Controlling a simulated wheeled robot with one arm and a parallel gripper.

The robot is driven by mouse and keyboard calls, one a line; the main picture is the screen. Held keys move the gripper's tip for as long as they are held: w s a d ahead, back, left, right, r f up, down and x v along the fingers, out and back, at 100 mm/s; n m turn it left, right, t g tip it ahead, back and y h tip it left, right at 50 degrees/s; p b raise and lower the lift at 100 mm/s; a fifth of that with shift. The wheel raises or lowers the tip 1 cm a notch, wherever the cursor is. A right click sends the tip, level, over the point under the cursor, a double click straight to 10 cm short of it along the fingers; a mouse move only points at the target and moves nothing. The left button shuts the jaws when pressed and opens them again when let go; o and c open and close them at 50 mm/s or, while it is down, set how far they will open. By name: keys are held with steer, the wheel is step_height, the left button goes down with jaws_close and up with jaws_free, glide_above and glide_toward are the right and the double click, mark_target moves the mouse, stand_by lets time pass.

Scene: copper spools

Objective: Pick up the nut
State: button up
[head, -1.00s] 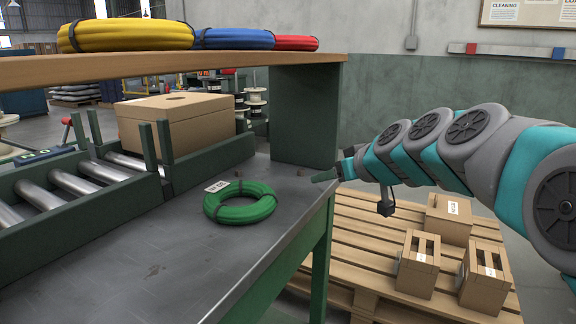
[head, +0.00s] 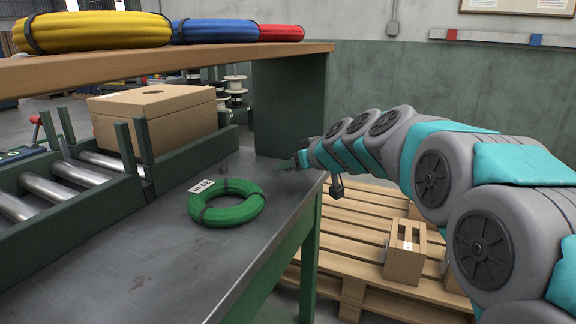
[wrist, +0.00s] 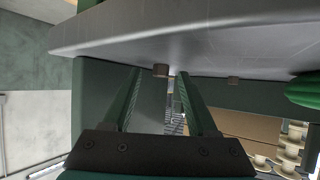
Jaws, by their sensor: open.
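In the wrist view, which shows the bench upside down, a small brown nut-like piece (wrist: 160,70) sits on the grey bench top, in line with the gap between my fingers. A second small brown piece (wrist: 233,80) sits farther off to the right. I cannot tell their exact shapes. My gripper (wrist: 158,88) is open and empty, with a finger on either side of the nearer piece's line. In the head view my gripper (head: 290,164) is low over the bench's right edge, and it hides the nearer piece. I cannot tell whether the fingers reach around it.
A green cable coil (head: 227,213) with a tag lies on the bench top (head: 130,270). A cardboard box (head: 160,125) stands by the rollers behind. A shelf (head: 120,68) with coloured coils overhangs the bench. A pallet (head: 350,240) with boxes stands at right.

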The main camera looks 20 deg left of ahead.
steer(key=shift+w+a, duration=0.1)
jaws_close()
stand_by(0.4)
